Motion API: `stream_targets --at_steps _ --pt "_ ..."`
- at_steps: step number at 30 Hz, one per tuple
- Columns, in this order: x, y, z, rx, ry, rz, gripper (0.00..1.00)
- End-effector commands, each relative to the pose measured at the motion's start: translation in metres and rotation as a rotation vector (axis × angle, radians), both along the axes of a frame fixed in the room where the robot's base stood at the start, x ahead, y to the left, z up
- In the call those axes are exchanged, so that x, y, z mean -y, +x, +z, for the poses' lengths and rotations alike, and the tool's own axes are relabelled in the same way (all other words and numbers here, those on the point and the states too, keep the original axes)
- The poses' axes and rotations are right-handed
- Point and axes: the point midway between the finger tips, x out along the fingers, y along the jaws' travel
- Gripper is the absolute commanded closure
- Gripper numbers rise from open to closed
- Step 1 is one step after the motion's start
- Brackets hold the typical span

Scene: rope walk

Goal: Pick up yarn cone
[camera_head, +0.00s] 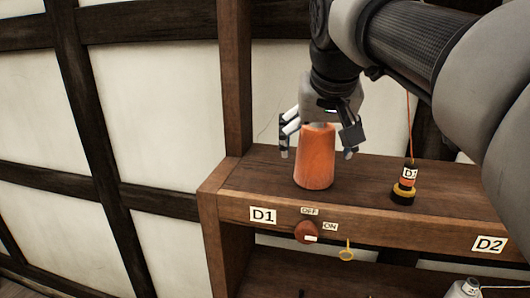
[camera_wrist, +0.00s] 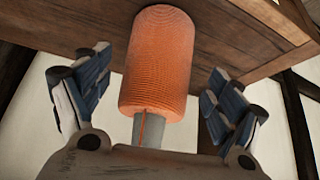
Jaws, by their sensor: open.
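The yarn cone (camera_head: 314,160) is orange and stands upright on the wooden shelf top (camera_head: 260,178), near its left end. In the wrist view the yarn cone (camera_wrist: 158,62) lies between the two fingers, with a grey tip (camera_wrist: 149,130) showing towards the palm. My gripper (camera_head: 318,152) is above the cone, pointing down, with a finger on each side of its upper part. In the wrist view my gripper (camera_wrist: 155,95) is open, and gaps show between both fingers and the cone.
A small dark spool with orange and yellow bands (camera_head: 404,185), labelled D1, stands to the right on the shelf. A wooden post (camera_head: 235,80) rises behind left. The front edge carries a red-brown knob (camera_head: 307,232) and a yellow ring (camera_head: 346,252). A thin orange line rises above the spool.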

Motion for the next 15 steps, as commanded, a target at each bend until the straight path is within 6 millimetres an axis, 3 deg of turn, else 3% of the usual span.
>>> stream_targets --at_steps 6,15 --pt "0.005 0.014 -0.028 -0.002 0.0 0.0 0.14" --pt "0.005 0.017 -0.031 -0.001 0.0 0.0 0.14"
